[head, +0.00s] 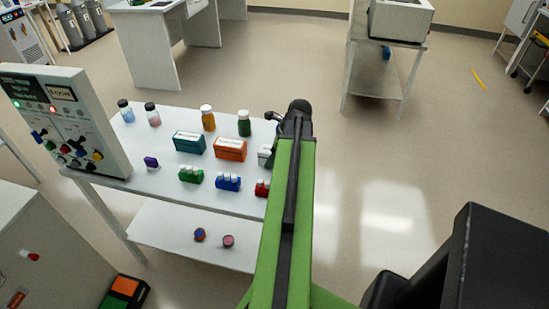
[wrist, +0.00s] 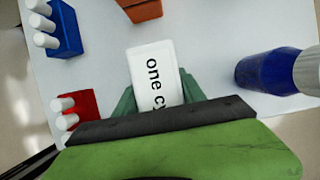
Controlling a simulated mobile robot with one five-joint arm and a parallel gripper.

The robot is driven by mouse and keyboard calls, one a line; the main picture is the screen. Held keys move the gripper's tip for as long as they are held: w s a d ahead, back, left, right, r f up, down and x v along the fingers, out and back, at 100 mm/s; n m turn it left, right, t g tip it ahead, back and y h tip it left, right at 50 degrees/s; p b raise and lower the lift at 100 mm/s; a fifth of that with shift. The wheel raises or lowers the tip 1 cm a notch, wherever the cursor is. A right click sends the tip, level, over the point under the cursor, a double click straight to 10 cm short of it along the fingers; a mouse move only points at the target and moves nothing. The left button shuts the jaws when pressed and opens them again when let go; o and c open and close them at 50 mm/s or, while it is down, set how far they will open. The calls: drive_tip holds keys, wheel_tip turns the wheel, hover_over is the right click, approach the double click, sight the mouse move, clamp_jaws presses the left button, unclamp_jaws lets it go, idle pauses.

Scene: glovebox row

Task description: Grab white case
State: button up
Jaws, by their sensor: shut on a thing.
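The white case (wrist: 152,75) shows in the wrist view with black lettering reading "one cy" before it is cut off by my gripper. My gripper (wrist: 160,105) is shut on it, with a green finger along each side. The near end of the case is hidden behind my gripper's dark edge. In the head view a small pale part of the case (head: 263,152) shows left of my green arm, which hides most of it. The case is over the right part of the white table (head: 225,200); I cannot tell whether it touches the top.
An orange case (head: 230,149) and a teal case (head: 189,144) stand to the left. A red vial rack (wrist: 75,110) and a blue vial rack (wrist: 66,35) are nearby. A blue bottle (wrist: 268,72) stands close on the other side. A control panel (head: 70,125) stands at the table's left end.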

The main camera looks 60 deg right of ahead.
clamp_jaws()
